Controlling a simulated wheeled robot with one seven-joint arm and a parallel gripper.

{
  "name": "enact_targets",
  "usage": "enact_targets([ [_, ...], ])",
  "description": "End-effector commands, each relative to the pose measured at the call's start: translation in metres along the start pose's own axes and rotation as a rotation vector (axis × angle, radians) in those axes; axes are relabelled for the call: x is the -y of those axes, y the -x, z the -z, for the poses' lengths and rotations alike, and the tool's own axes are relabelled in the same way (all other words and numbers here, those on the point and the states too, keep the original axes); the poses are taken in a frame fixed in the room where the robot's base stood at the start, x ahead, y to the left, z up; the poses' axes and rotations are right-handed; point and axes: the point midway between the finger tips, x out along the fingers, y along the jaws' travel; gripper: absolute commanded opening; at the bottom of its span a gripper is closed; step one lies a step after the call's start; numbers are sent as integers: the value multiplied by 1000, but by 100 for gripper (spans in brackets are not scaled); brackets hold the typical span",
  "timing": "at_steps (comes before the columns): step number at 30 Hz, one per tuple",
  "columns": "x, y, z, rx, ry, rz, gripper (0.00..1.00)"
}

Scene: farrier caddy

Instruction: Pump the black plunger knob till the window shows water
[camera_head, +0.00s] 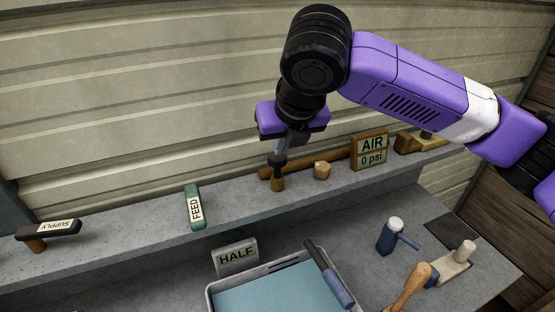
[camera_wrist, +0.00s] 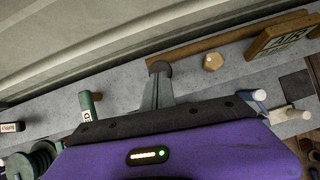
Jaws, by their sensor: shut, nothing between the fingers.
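The black plunger knob (camera_head: 278,160) sits on top of a short brown post (camera_head: 277,183) on the grey shelf. It also shows in the wrist view (camera_wrist: 160,68) as a dark round cap just beyond the fingertips. My gripper (camera_head: 286,153) is shut and empty, pointing down with its tips at or just above the knob. I cannot tell whether they touch. The fingers (camera_wrist: 158,86) also show in the wrist view. I cannot make out a window with water; a sign (camera_head: 237,256) reads HALF and another sign (camera_head: 370,150) reads AIR 0 psi.
A green FEED handle (camera_head: 194,207) and a black SUPPLY lever (camera_head: 48,230) stand left on the shelf. A wooden bar (camera_head: 335,160) and hexagonal knob (camera_head: 322,170) are close right of the post. Below are a tray (camera_head: 212,295) and a blue tool (camera_head: 390,236).

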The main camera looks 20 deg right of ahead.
Motion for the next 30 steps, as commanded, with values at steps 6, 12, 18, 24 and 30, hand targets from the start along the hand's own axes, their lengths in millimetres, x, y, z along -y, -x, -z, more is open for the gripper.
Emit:
enact_targets([
  [6,0,0,0,0,0,0,0],
  [12,0,-4,3,0,0,0,0],
  [18,0,-9,6,0,0,0,0],
  [24,0,-14,9,-1,0,0,0],
  [30,0,-18,11,-1,0,0,0],
])
